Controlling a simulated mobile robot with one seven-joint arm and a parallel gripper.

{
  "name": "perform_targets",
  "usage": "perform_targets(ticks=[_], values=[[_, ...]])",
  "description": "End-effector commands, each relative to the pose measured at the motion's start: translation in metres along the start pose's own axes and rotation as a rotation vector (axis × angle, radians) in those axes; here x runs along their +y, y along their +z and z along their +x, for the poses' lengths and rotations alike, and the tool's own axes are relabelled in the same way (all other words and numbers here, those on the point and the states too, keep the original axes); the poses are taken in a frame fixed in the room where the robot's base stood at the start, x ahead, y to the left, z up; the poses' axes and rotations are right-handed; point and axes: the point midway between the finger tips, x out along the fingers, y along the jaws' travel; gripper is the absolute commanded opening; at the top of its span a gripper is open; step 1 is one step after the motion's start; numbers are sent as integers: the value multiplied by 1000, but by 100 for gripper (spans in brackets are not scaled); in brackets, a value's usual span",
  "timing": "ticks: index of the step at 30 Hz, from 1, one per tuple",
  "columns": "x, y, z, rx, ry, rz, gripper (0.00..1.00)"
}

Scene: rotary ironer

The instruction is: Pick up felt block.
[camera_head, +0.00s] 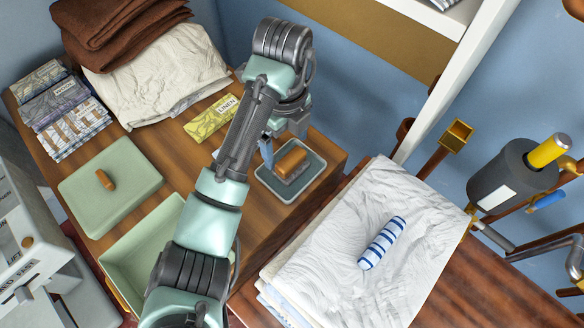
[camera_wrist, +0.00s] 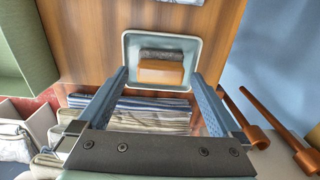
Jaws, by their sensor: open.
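The felt block (camera_head: 292,163) has an orange-brown wooden top and a dark grey felt side. It lies in a shallow grey tray (camera_head: 269,190) near the right edge of the wooden cabinet top. In the wrist view the block (camera_wrist: 161,70) sits in the tray (camera_wrist: 194,50), framed between the two blue fingers. My gripper (camera_wrist: 160,80) is open and empty, and its fingers appear apart from the block. In the head view my gripper (camera_head: 268,152) is just left of the block, partly hidden by my arm.
A yellow linen packet (camera_head: 212,118) lies left of the tray, near a crumpled white cloth (camera_head: 160,75). A green lid (camera_head: 110,187) and green bin (camera_head: 140,245) are further left. A striped blue-white roll (camera_head: 382,243) rests on white sheets (camera_head: 350,285) at right.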

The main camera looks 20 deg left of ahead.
Motion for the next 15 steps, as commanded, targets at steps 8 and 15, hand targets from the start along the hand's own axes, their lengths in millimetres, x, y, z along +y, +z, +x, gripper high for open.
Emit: perform_targets(ticks=[8,15], values=[[0,-1,22,2,2,-2,100],[0,-1,54,0,1,0,100]])
